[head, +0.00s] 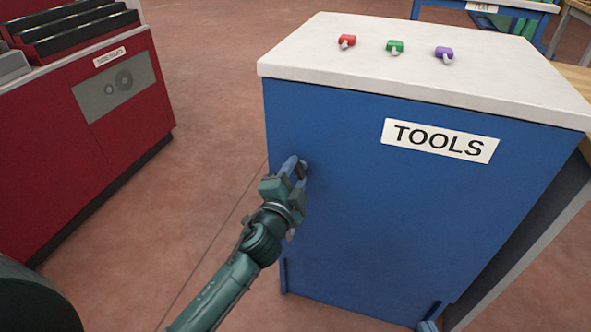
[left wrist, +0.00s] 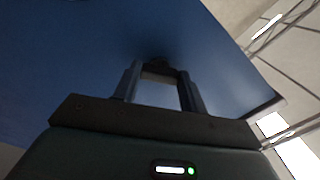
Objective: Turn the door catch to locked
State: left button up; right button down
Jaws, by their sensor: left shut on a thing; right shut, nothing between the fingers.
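The blue cabinet door (head: 390,210) is closed, with a "TOOLS" label on it. My left gripper (head: 300,167) is at the upper left part of the door, shut on the small door catch. The catch is mostly hidden by the fingers in the head view. In the left wrist view a dark part of the catch (left wrist: 158,63) shows between the tips of my left gripper (left wrist: 160,75). Which way the catch is turned cannot be read. The tip of my right gripper (head: 428,326) just shows at the bottom edge, shut and empty, low before the cabinet.
Red, green and purple padlock-like pieces (head: 395,47) lie on the cabinet's white top (head: 330,65). A red machine (head: 90,130) stands at the left. Reddish floor (head: 215,130) is clear between it and the cabinet. A blue table (head: 520,8) is behind.

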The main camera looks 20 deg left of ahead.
pick_arm(q)
jog(key=m, duration=0.2)
jog(key=shift+m+p, duration=0.3)
jog(key=shift+p, duration=0.1)
jog(key=shift+m, duration=0.8)
jog(key=shift+m+p, duration=0.3)
pick_arm(e)
jog(key=shift+s+d+r+m, duration=0.1)
jog(key=shift+d+r+m, duration=0.1)
jog(key=shift+r, duration=0.35)
jog(key=shift+s+d+r+m, duration=0.1)
jog(key=shift+d+r, duration=0.1)
jog(key=shift+r, duration=0.4)
pick_arm(q)
jog(key=o, duration=1)
